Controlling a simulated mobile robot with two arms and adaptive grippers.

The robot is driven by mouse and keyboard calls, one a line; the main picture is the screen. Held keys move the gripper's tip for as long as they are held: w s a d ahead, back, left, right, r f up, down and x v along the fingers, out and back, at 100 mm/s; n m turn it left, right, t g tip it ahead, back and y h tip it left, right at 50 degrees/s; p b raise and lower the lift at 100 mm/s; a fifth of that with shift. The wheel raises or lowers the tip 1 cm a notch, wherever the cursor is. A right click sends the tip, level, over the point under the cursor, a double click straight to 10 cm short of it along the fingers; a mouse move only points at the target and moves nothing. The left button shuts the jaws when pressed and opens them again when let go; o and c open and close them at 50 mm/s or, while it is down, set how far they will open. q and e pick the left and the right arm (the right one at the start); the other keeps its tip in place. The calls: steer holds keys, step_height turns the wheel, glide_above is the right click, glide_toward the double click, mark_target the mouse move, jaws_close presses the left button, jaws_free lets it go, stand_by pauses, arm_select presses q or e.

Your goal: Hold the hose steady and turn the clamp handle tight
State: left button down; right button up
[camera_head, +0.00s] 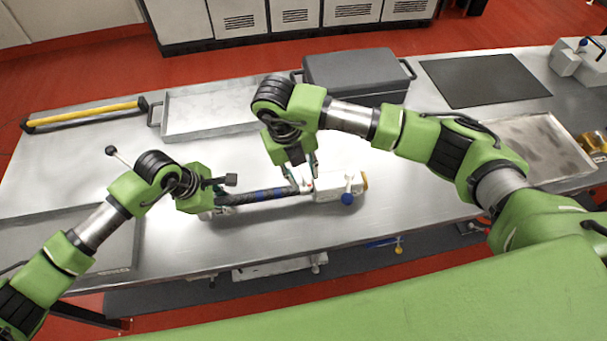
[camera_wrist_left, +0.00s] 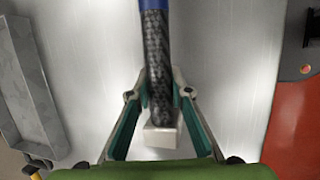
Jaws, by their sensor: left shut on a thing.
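The black braided hose (camera_head: 245,197) with blue bands lies along the bench and also shows in the left wrist view (camera_wrist_left: 157,50). My left gripper (camera_head: 220,195) is shut on the hose near its left end; its fingers (camera_wrist_left: 162,82) press on both sides in the wrist view. A pale block (camera_wrist_left: 162,135) sits at that hose end. At the other end is a white fitting (camera_head: 325,188) with a blue-knobbed clamp handle (camera_head: 348,198). My right gripper (camera_head: 306,172) points down at the joint of hose and fitting. Its fingertips are small, and I cannot tell what they touch.
A grey lidded box (camera_head: 355,72) and a metal tray (camera_head: 165,135) stand at the back. A yellow-barred tool (camera_head: 85,114) lies at the back left, and a black mat (camera_head: 484,80) at the back right. The bench in front of the hose is mostly clear.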

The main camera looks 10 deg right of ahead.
arm_select(q)
steer(key=shift+s+a+f, duration=0.1)
steer(key=shift+s+f, duration=0.15)
steer(key=shift+f, duration=0.05)
arm_select(e)
step_height(320, 180, up, 11)
steer(key=a, duration=0.2)
steer(key=shift+s+f, duration=0.15)
steer(key=shift+f, duration=0.05)
arm_select(q)
steer(key=c, duration=1.8)
jaws_free()
steer(key=shift+o, duration=0.2)
steer(key=shift+w, duration=0.1)
arm_select(e)
steer(key=shift+a, duration=0.1)
arm_select(q)
steer(key=shift+r, duration=0.1)
steer(key=v, duration=1.2)
